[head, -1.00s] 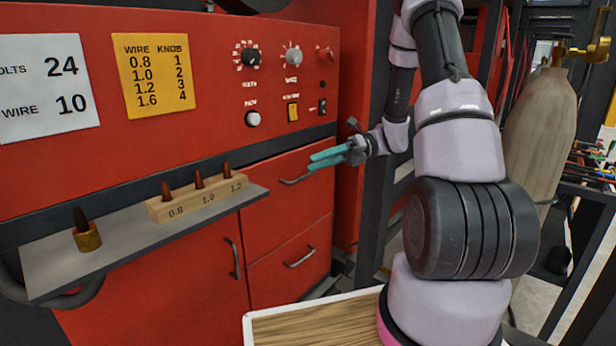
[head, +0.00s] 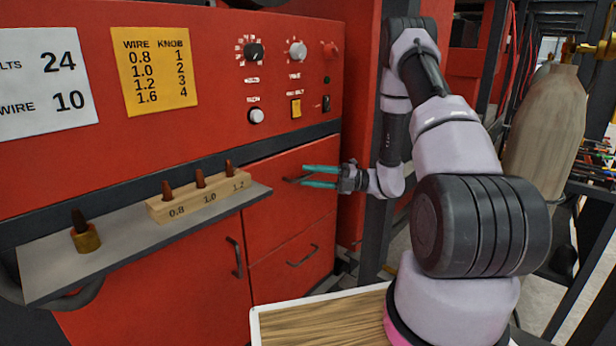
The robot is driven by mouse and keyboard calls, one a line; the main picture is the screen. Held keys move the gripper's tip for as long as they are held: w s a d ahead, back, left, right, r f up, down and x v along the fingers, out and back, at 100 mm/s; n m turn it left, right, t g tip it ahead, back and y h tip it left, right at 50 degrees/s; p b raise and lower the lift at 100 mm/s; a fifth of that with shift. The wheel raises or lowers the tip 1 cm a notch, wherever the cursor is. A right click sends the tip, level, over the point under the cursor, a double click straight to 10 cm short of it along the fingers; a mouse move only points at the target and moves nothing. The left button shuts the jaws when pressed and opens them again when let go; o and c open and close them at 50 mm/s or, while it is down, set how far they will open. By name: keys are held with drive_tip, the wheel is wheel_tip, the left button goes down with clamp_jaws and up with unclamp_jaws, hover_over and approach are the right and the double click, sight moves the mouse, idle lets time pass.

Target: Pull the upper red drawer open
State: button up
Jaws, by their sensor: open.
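The upper red drawer (head: 270,204) is shut in the red cabinet, under the dark band below the control panel. Its dark handle (head: 292,181) is partly hidden by my gripper. My gripper (head: 303,175) comes in from the right with its two teal fingers spread apart. The fingertips are at the right part of the handle, one finger higher and one lower. I cannot tell whether they touch the handle or the drawer front. Nothing shows held between them.
The lower red drawer (head: 290,268) and a cabinet door (head: 215,270) with its own handle are below and left. A grey shelf (head: 130,246) with a wooden tip block (head: 200,198) juts out at left. A wood-topped surface (head: 320,325) lies in front. A dark post (head: 376,235) stands right.

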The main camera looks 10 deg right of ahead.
drive_tip(key=shift+a+r, duration=0.1)
drive_tip(key=shift+a, duration=0.45)
drive_tip(key=shift+c, duration=0.3)
clamp_jaws()
idle(0.8)
